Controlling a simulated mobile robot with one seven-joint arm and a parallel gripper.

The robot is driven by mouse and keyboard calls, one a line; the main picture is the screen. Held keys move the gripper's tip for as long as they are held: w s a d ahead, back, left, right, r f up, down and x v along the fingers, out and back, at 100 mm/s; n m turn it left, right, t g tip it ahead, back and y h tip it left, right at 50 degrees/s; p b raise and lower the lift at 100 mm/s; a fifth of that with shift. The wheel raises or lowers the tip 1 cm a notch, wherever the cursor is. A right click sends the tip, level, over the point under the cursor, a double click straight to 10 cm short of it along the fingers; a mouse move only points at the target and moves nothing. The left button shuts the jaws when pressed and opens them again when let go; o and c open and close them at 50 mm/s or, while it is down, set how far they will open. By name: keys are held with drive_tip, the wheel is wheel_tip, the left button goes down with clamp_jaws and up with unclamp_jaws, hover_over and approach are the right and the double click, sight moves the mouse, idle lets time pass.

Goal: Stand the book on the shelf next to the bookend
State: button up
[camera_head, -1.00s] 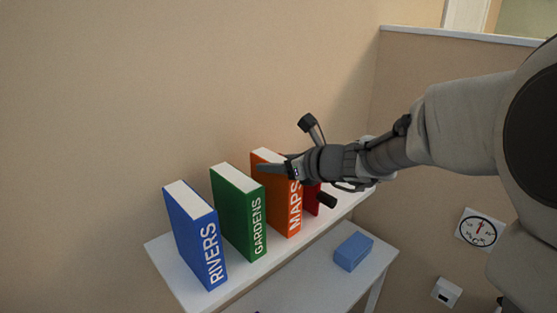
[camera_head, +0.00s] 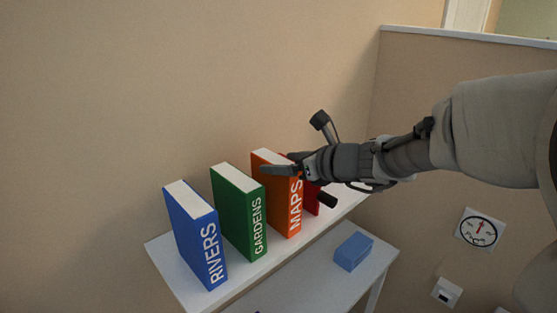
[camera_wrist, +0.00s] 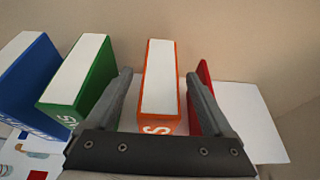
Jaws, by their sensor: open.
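The orange MAPS book (camera_head: 276,200) stands upright on the white shelf (camera_head: 203,298), between the green book and the red bookend (camera_head: 311,198). The bookend is partly hidden behind my gripper in the head view. My gripper (camera_head: 283,169) is open at the top of the orange book. In the wrist view, my gripper's (camera_wrist: 158,74) fingers lie on either side of the orange book (camera_wrist: 159,80), with visible gaps. The right finger overlaps the red bookend (camera_wrist: 206,95) in that view; contact cannot be told.
The green GARDENS book (camera_head: 238,212) and blue RIVERS book (camera_head: 195,235) stand upright to the left. A blue box (camera_head: 353,251) lies on a lower white surface (camera_head: 300,285). The wall is close behind the books. A dial (camera_head: 480,230) hangs on the right wall.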

drive_tip(key=v, duration=0.8)
drive_tip(key=s+f+n+g+h, duration=0.3)
drive_tip(key=s+f+n+g, duration=0.1)
drive_tip(key=s+n, duration=0.95)
drive_tip(key=s+d+f+n+h, duration=0.2)
drive_tip(key=s+d+n+h, duration=0.4)
drive_tip(key=n, duration=0.7)
drive_tip(key=s+d, duration=0.2)
drive_tip(key=d, duration=0.2)
drive_tip(key=shift+s+d+f+h, duration=0.2)
drive_tip(key=shift+s+f+h, duration=0.1)
drive_tip(key=shift+f, duration=0.1)
drive_tip(key=shift+n, duration=0.25)
wheel_tip(320, 180, down, 2)
drive_tip(key=shift+w+b, duration=0.1)
drive_tip(key=shift+b, duration=0.9)
